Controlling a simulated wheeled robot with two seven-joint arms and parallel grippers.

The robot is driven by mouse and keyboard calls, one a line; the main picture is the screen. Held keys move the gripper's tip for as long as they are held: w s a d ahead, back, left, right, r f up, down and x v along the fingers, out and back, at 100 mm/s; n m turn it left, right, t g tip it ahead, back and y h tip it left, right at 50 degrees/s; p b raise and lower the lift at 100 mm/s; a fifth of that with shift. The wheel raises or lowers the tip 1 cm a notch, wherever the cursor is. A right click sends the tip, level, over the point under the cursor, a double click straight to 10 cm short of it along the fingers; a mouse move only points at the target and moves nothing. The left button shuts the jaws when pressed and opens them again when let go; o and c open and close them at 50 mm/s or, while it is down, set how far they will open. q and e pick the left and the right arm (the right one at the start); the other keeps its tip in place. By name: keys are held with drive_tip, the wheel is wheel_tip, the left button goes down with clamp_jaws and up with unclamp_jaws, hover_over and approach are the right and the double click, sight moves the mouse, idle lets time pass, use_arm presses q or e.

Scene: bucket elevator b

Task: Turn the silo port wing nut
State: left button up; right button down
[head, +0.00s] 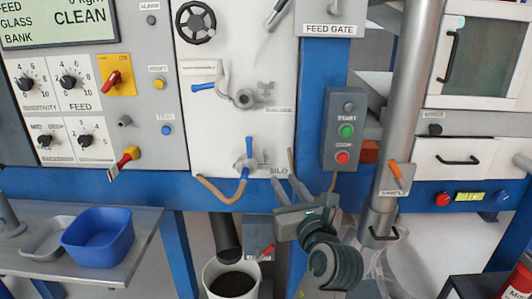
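The silo port (246,164) sits low on the white panel, beside the SILO label (279,171). Its blue lever (249,147) points up, and a brown hose (222,194) curves down from its left. A small grey wing nut (265,160) shows at the port's right side; its exact angle is too small to tell. My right gripper is not in view.
A similar port (244,98) with its own wing nut (266,90) sits higher on the panel. A start/stop box (344,130) and a steel pipe (405,95) stand right of my gripper. A bucket (211,271) is below; a blue tub (98,239) rests at left.

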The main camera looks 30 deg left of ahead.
sight(268, 156)
use_arm(q)
drive_tip(key=shift+w+a, duration=0.1)
drive_tip(key=x, duration=1.7)
drive_tip(key=shift+w+p, duration=0.1)
drive_tip(key=shift+p, duration=0.25)
clamp_jaws()
